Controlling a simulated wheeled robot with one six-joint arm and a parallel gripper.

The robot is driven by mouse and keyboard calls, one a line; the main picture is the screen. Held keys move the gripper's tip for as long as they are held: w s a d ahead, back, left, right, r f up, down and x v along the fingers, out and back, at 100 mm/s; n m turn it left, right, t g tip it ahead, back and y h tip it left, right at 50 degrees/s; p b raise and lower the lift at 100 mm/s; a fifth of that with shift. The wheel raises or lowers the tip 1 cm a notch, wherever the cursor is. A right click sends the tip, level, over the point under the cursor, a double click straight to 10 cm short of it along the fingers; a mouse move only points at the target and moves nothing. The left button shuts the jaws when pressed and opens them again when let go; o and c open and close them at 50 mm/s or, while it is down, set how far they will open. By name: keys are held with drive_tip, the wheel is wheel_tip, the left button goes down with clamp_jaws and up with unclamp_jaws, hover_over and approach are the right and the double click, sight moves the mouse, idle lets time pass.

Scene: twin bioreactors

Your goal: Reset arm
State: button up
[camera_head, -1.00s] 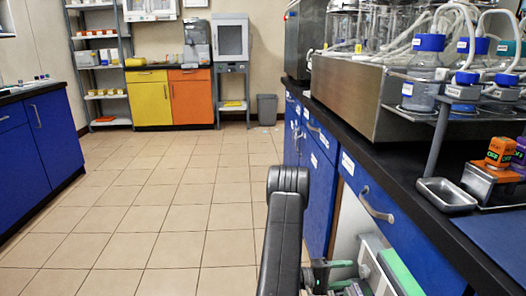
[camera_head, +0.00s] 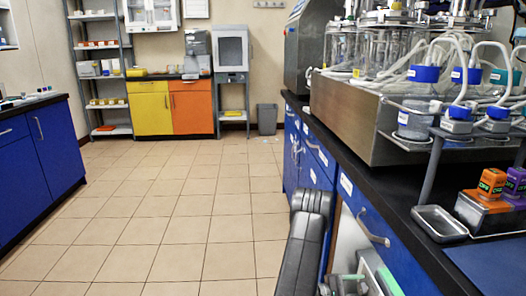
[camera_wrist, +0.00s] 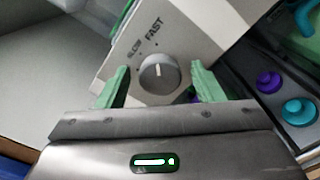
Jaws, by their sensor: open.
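My gripper (camera_wrist: 163,84) is open, with its two green fingers apart on either side of a grey dial knob (camera_wrist: 158,73). The knob sits on a pale panel (camera_wrist: 195,35) marked SLOW and FAST. Nothing shows held between the fingers, and I cannot tell whether they touch the knob. In the head view my dark arm reaches down beside the blue cabinets, and my gripper there is mostly hidden. A pale device with a green strip (camera_head: 388,279) stands in the open bay under the counter.
The black counter (camera_head: 352,160) runs along the right, carrying a steel bioreactor base (camera_head: 345,112), a metal tray (camera_head: 439,223) and orange (camera_head: 490,183) and purple (camera_head: 515,182) blocks. Blue cabinets (camera_head: 55,150) stand left. The tiled floor (camera_head: 175,215) between is clear.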

drive_tip(key=n+p, duration=0.3)
drive_tip(key=shift+r, duration=0.2)
drive_tip(key=n+p, duration=0.3)
drive_tip(key=n, duration=0.1)
drive_tip(key=shift+f+n+p, duration=0.1)
drive_tip(key=shift+n+p, duration=0.65)
drive_tip(key=shift+n, duration=0.25)
drive_tip(key=shift+f, duration=0.1)
